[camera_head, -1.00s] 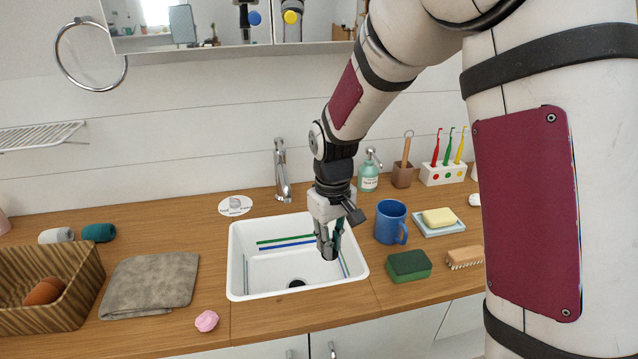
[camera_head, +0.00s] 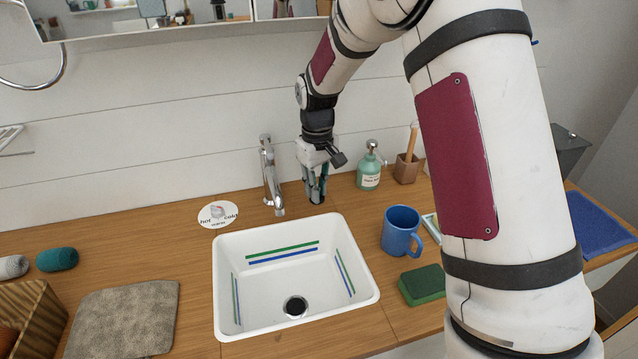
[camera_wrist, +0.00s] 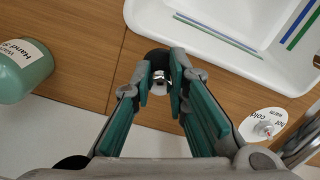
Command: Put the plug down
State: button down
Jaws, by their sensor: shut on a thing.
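The plug, dark with a shiny metal knob, shows between my fingertips in the wrist view (camera_wrist: 157,58). My gripper (camera_head: 316,190) points down and is shut on it, over the wooden counter just behind the sink's back rim, right of the tap. The fingertips also show in the wrist view (camera_wrist: 160,88). In the head view the dark plug is low at the fingertips, close to the counter; I cannot tell whether it touches. The white sink (camera_head: 228,318) is empty, with its drain (camera_head: 295,307) uncovered.
The tap (camera_head: 269,172) stands left of my gripper, and the green soap bottle (camera_head: 369,172) stands to its right. A blue mug (camera_head: 398,232) and a green sponge (camera_head: 422,285) are right of the sink. A grey cloth (camera_head: 122,318) lies at left. The counter (camera_head: 160,235) around the tap label is bare.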

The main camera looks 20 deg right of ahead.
jog(key=w, duration=0.2)
jog(key=w+d, duration=0.1)
jog(key=w, duration=0.1)
jog(key=w+d, duration=0.1)
jog(key=w, duration=0.1)
jog(key=shift+w+d+f, duration=0.15)
jog(key=shift+f, duration=1.9)
jog(key=shift+f, duration=0.2)
jog(key=c, duration=1.6)
grip_release()
jog(key=shift+o, duration=0.2)
jog(key=shift+r, duration=0.1)
notch_tip(320, 180, up, 8)
jog(key=shift+f, duration=0.2)
